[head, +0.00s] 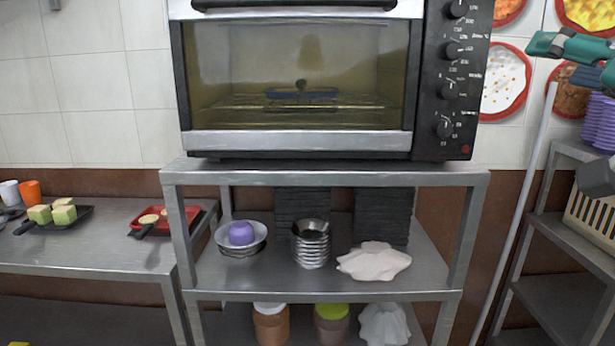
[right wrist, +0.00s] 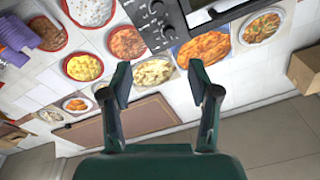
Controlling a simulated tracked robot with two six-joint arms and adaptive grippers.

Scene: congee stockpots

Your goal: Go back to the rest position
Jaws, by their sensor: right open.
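My right gripper (head: 568,55) shows in part as teal pieces at the upper right edge of the head view, to the right of the oven's control panel. In the right wrist view its two fingers (right wrist: 163,88) stand well apart. Nothing is between them, and the gripper is open and empty. Beyond the fingers, that view shows a tiled wall with food pictures. My left gripper is not in view.
A large oven (head: 300,142) stands on a steel shelf unit (head: 330,174). A side table (head: 100,255) is at left. A rack (head: 577,240) stands at right.

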